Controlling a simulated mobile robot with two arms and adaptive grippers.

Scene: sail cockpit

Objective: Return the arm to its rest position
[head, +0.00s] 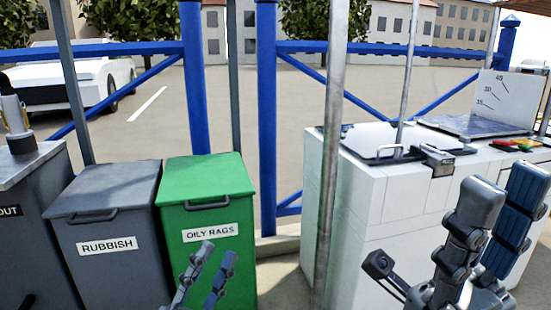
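My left gripper (210,270) shows at the bottom, in front of the green bin. Two of its fingers point up side by side; the rest of it is below the frame, so I cannot tell how far it is open. My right gripper (438,230) is at the lower right, in front of the white cabinet. Two thick fingers point up on its right side and a shorter dark finger stands well apart on its left. It is open, with nothing visible between the fingers. Most of both arms is out of view.
A green OILY RAGS bin (205,180), a grey RUBBISH bin (105,190) and a darker bin (40,225) stand at the left. The white cabinet (350,205) is at the right. A metal pole (332,140) rises before it. A blue fence (267,120) runs behind.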

